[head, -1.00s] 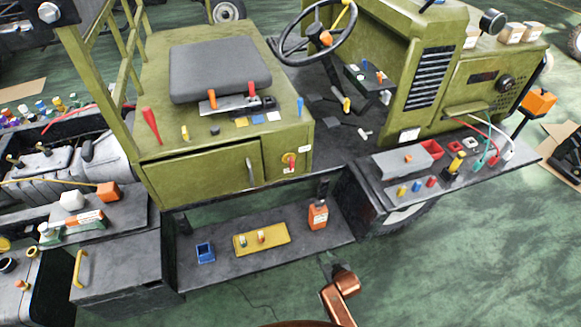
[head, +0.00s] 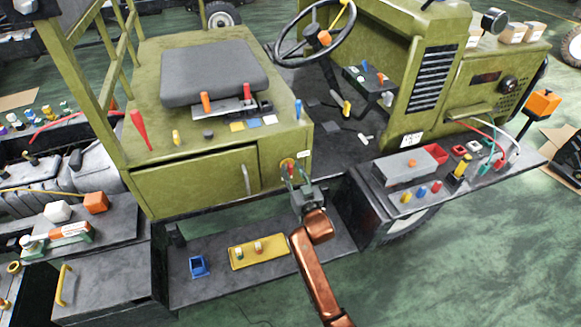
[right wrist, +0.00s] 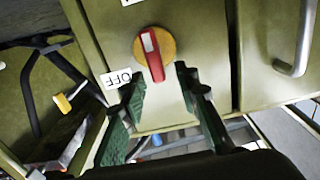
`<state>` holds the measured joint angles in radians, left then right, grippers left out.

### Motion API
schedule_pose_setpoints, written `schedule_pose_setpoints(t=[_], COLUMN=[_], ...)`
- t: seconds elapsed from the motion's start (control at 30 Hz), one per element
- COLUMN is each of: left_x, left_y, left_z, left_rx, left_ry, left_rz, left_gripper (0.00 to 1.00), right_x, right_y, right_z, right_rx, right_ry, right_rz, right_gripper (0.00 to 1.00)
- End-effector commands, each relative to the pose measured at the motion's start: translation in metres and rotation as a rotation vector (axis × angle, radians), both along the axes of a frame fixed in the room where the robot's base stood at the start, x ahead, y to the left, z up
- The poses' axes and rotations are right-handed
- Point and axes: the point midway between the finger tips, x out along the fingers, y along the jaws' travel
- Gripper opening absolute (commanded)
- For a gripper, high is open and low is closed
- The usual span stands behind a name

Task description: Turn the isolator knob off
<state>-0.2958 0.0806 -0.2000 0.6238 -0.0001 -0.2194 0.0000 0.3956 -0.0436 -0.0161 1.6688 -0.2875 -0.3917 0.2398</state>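The isolator knob (head: 288,167) is a red handle on a round yellow plate, on the green seat box beside its door. In the right wrist view the knob (right wrist: 152,54) shows its red handle and white stripe nearly upright, slightly tilted. A white OFF label (right wrist: 116,79) is on the panel beside it. My right gripper (head: 298,180) is at the panel just below the knob. Contact with the knob cannot be told. My left gripper is out of view.
A door handle (right wrist: 294,42) is close to the knob. A step (head: 215,285) below holds a yellow tray (head: 259,252) and a blue bin (head: 198,267). A side shelf (head: 430,200) with several small items is at right. Green floor is open at lower right.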

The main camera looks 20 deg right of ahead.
Motion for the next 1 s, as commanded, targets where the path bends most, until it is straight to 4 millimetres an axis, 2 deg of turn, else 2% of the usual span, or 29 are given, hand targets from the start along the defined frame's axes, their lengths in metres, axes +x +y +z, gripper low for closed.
schedule_pose_setpoints(t=[0.1,0.2,0.5,0.93,1.0], left_x=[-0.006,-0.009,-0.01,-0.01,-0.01], left_y=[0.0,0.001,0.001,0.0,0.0], left_z=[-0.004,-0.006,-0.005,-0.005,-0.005], left_rx=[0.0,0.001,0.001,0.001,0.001], left_ry=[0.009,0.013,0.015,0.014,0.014], left_rz=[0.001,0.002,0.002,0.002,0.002], left_gripper=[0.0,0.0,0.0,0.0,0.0], right_x=[0.015,0.021,0.023,0.023,0.023], right_y=[0.0,0.0,0.001,0.0,0.0], right_z=[-0.002,-0.001,-0.001,-0.001,-0.001], right_rx=[-0.001,0.0,0.0,0.0,0.0], right_ry=[0.002,0.001,0.001,0.002,0.002], right_rz=[-0.001,0.0,0.0,0.0,0.0], right_gripper=[0.29,0.29,0.29,0.0,0.0])
